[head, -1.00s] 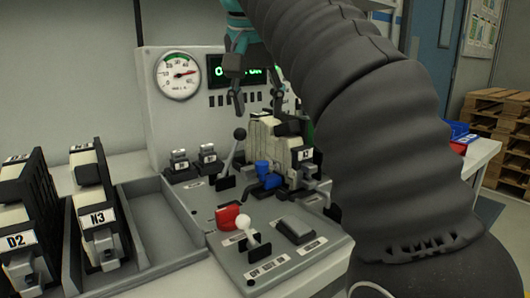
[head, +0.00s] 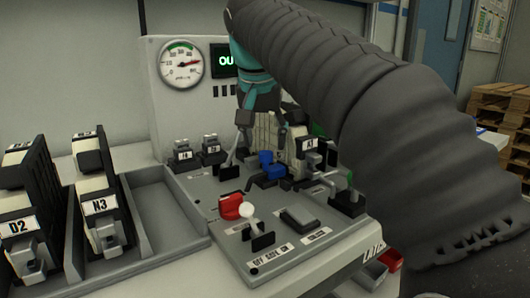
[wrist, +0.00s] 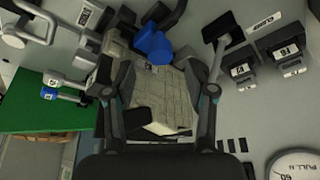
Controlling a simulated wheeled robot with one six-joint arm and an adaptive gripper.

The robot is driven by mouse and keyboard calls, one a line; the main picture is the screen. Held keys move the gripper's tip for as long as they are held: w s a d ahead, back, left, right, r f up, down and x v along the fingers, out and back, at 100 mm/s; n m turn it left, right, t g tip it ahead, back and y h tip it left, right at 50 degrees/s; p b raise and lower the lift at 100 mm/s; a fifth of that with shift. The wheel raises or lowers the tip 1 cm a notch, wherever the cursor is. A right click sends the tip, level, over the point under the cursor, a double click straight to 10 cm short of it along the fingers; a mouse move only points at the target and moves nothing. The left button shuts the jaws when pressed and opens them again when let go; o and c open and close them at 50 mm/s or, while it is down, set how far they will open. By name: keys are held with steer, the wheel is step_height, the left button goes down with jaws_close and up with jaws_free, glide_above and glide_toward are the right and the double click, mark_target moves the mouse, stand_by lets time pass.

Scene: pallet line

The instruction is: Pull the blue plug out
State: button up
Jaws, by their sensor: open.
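The blue plug (head: 268,163) is on the grey panel, just in front of a cream block (head: 266,130) in the head view. In the wrist view the blue plug (wrist: 153,43) lies beyond my fingertips, at the far end of the cream block (wrist: 158,95). My gripper (head: 263,125) is over the cream block, behind and above the plug. In the wrist view my gripper (wrist: 168,85) is open, with one finger on each side of the block's outline. Nothing is held. I cannot tell whether the fingers touch the block. The plug's lower end is hidden.
A black-handled lever (wrist: 222,35) stands near the right finger. An A-labelled module (head: 308,148) stands beside the block. A red switch (head: 231,206) and a white-knobbed lever (head: 247,211) are at the panel's front. Modules D2 (head: 20,215) and N3 (head: 100,210) stand left.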

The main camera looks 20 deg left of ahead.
mark_target(266, 152)
steer(key=shift+x, duration=1.7)
jaws_close()
